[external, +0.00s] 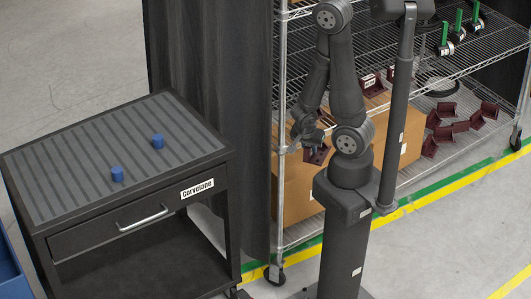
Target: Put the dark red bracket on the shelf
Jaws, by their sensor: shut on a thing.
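My gripper (314,142) is at the left end of the wire rack, low in front of a cardboard box, pointing down. It is shut on a dark red bracket (317,155), which shows just below the fingers. The fingertips are small and dark, so the exact grip on the bracket is hard to make out. The wire shelf (455,66) of the rack is behind my arm. Dark red brackets stand on it, one with a white label (369,82), partly hidden by my arm. More dark red brackets (445,109) lie scattered on the lower shelf (410,178) at the right.
A large cardboard box (291,187) fills the lower left of the rack. The rack's front left post (281,130) is close to my gripper. Green-handled items (444,40) stand at the shelf's right. A dark cart (88,160) with two blue pieces is at left.

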